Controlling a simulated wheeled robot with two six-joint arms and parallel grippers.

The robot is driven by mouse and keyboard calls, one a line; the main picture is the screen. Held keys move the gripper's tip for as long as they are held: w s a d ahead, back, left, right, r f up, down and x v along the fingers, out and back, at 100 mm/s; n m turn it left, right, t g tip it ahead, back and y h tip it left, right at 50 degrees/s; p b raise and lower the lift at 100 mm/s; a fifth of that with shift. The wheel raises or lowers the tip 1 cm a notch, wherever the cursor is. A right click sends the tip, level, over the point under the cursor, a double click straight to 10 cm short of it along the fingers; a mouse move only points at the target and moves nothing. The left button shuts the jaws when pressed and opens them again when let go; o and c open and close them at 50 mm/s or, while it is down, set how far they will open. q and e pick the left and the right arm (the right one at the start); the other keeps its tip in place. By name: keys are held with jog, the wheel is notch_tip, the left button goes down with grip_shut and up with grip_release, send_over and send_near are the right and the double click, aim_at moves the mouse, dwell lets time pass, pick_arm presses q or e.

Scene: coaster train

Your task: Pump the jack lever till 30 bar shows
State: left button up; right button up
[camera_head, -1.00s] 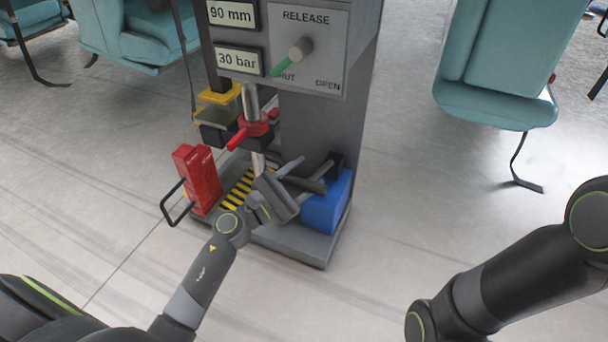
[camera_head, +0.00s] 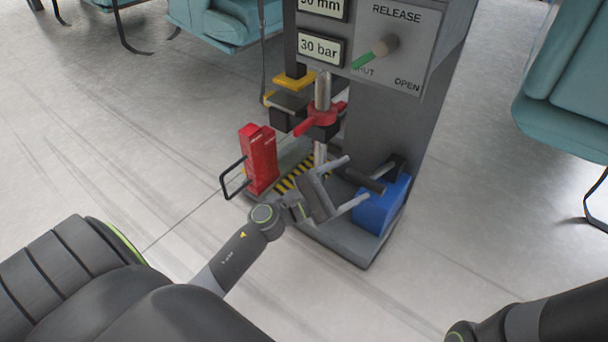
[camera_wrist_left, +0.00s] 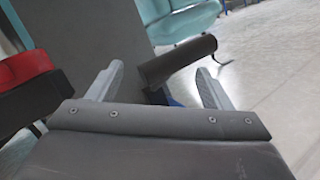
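The pressure display (camera_head: 320,48) on the grey jack column reads 30 bar. The jack lever (camera_head: 363,181) is a dark bar with a thick cylindrical grip, by the blue pump body (camera_head: 378,212). My left gripper (camera_head: 346,184) is open, its two light grey fingers spread apart near the lever. In the left wrist view the lever grip (camera_wrist_left: 178,60) lies just beyond and above the gap between the fingers of my left gripper (camera_wrist_left: 160,84), not clamped. The release knob (camera_head: 385,46) has its green pointer toward SHUT. My right gripper is out of view.
A red block with a black wire handle (camera_head: 259,158) stands left of the jack. A red collar (camera_head: 322,119) sits on the steel rod. Teal seats (camera_head: 222,28) stand behind and at the right. The floor in front is clear.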

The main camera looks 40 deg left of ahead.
pick_arm(q)
jog(key=v, duration=1.3)
jog(key=shift+s+b, duration=0.2)
jog(key=shift+b, duration=0.15)
jog(key=shift+f, duration=0.1)
dwell(1.3)
